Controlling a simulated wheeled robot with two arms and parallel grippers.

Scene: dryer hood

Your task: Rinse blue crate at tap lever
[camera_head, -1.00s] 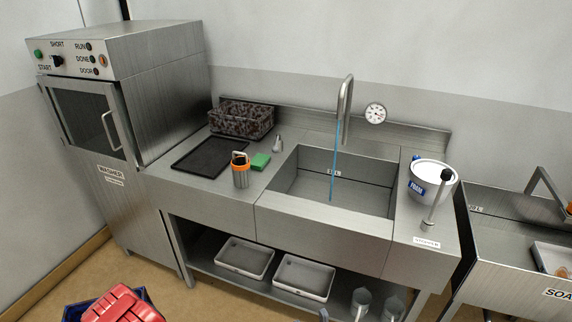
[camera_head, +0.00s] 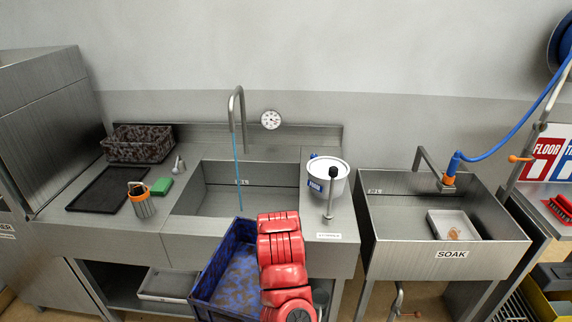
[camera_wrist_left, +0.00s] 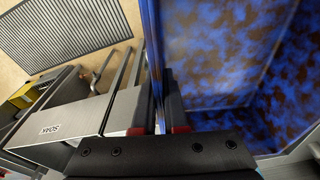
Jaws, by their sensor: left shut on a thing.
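The blue crate (camera_head: 212,275), with brown blotches on its walls and floor, is in front of the sink (camera_head: 195,225). My left gripper (camera_wrist_left: 160,115) is shut on its wall in the left wrist view, where the crate (camera_wrist_left: 225,60) fills the right side. My red left arm hides part of the crate in the head view. A thin blue stream of water (camera_head: 237,175) runs from the curved tap (camera_head: 241,110) into the sink. A small metal lever (camera_head: 178,164) stands left of the basin. A black-knobbed lever (camera_head: 331,190) stands right of it. My right gripper is not in view.
A blotched dark crate (camera_head: 138,145), black mat (camera_head: 98,190), green sponge (camera_head: 161,187) and orange-rimmed canister (camera_head: 141,203) stand left of the sink. A white tub (camera_head: 327,178) stands right. The SOAK basin (camera_head: 440,225) is farther right, across a gap.

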